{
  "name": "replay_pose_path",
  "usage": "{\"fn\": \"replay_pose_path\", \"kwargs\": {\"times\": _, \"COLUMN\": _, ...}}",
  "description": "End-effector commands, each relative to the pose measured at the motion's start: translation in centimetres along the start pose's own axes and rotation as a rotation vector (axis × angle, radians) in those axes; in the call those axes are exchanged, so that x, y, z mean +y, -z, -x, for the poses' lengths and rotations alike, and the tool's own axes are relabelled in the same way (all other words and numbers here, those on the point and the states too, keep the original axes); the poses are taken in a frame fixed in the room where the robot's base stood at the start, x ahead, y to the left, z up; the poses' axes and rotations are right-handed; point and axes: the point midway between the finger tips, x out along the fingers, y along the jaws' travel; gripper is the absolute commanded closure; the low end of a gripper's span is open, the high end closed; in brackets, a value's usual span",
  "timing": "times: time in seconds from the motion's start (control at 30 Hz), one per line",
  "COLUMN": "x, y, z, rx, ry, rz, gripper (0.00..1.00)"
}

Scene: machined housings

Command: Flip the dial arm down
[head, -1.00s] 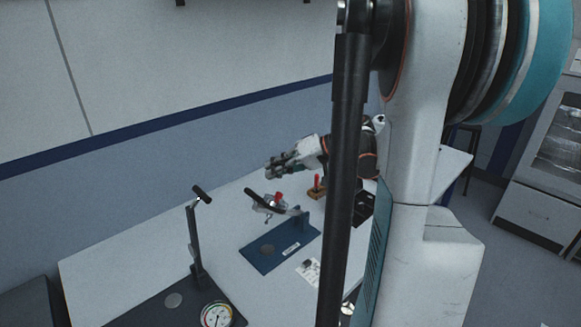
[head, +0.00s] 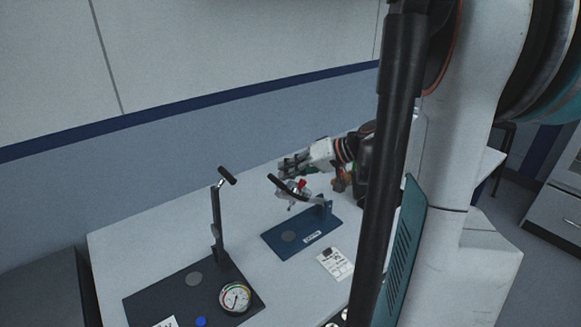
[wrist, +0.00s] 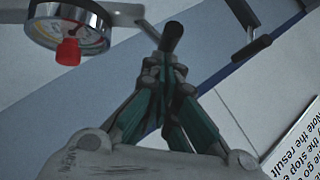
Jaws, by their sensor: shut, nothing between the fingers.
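The dial arm stands raised at a slant on a blue base plate (head: 275,238) in the head view. It carries a black handle (head: 288,187) and a round dial with a red knob (head: 302,183). In the wrist view the dial (wrist: 68,22) is at upper left with its red knob (wrist: 68,52) toward me. The black handle (wrist: 172,37) shows just beyond my fingertips; I cannot tell whether they touch it. My gripper (head: 284,164) is shut and empty, just above and behind the handle in the head view. Its green-sided fingers (wrist: 165,68) meet in the wrist view.
A second fixture stands to the left: a dark base plate (head: 160,298) with an upright post (head: 217,225), black crossbar handle (head: 227,175) and round gauge (head: 235,298). A printed card (head: 335,263) lies right of the blue plate. The white table (head: 130,245) is bare at left.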

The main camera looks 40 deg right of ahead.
Motion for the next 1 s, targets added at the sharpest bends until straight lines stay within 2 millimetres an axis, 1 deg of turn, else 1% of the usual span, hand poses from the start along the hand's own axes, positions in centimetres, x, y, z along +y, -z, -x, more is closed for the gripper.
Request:
{"fn": "replay_pose_path", "kwargs": {"times": 0.17, "x": -0.4, "y": -1.9, "z": -1.8, "rx": -0.002, "ry": -0.064, "rz": 0.069, "gripper": 1.00}}
{"fn": "replay_pose_path", "kwargs": {"times": 0.3, "x": -0.4, "y": -3.8, "z": -3.8, "rx": -0.003, "ry": -0.137, "rz": 0.144, "gripper": 1.00}}
{"fn": "replay_pose_path", "kwargs": {"times": 0.6, "x": 0.8, "y": -7.8, "z": -7.8, "rx": -0.002, "ry": -0.294, "rz": 0.301, "gripper": 1.00}}
{"fn": "replay_pose_path", "kwargs": {"times": 0.7, "x": 1.3, "y": -8.8, "z": -8.8, "rx": -0.001, "ry": -0.337, "rz": 0.343, "gripper": 1.00}}
{"fn": "replay_pose_path", "kwargs": {"times": 0.8, "x": 1.9, "y": -9.4, "z": -9.5, "rx": 0.000, "ry": -0.337, "rz": 0.340, "gripper": 1.00}}
{"fn": "replay_pose_path", "kwargs": {"times": 1.0, "x": 2.4, "y": -10.3, "z": -10.4, "rx": 0.001, "ry": -0.337, "rz": 0.338, "gripper": 1.00}}
